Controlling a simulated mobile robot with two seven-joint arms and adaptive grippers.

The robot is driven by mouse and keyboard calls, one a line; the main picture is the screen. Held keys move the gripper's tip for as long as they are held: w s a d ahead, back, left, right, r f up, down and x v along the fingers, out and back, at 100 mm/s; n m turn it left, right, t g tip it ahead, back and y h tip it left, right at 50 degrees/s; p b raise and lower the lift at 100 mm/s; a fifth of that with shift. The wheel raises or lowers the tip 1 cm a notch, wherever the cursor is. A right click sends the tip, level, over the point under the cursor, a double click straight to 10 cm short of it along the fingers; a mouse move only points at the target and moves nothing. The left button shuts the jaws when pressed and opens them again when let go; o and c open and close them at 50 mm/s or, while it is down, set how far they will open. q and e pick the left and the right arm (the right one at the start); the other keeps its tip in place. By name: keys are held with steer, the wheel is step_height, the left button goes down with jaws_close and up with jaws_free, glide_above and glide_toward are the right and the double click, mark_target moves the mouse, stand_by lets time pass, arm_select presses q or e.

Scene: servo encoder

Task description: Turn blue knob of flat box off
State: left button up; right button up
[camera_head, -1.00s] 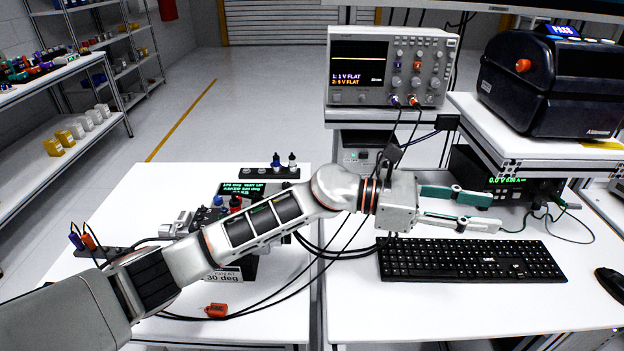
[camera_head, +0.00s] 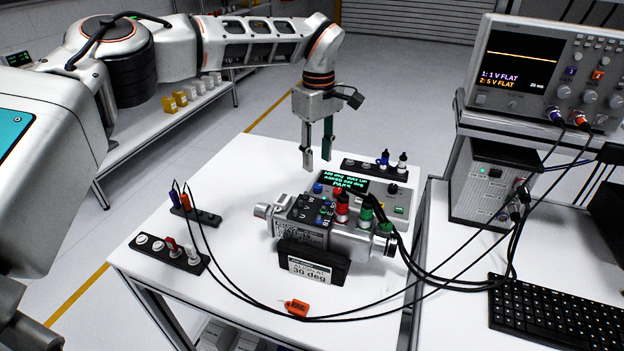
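The flat box (camera_head: 402,195) lies on the white table, behind a grey servo unit. Its green-lit display (camera_head: 345,181) shows several lines of small text. A blue knob (camera_head: 318,188) shows at the left of the display; which way it is turned is too small to tell. The servo unit partly hides the box's front. My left gripper (camera_head: 317,164) points down above the table, behind and above the blue knob, apart from it. One finger is pale and one is green, with a gap between them and nothing held. My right gripper is out of view.
The servo unit (camera_head: 312,238) carries red and green plugs with black cables running right. Two connector strips (camera_head: 150,252) (camera_head: 203,217) lie at the left. An orange tag (camera_head: 296,308) lies at the front. An oscilloscope (camera_head: 520,70) and keyboard (camera_head: 560,318) stand right. The table's left-back area is clear.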

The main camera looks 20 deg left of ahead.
mark_target(318, 185)
arm_select(q)
step_height(318, 185, down, 8)
steer(key=shift+d+r, duration=0.1)
steer(key=shift+r, duration=0.05)
stand_by(0.3)
jaws_close()
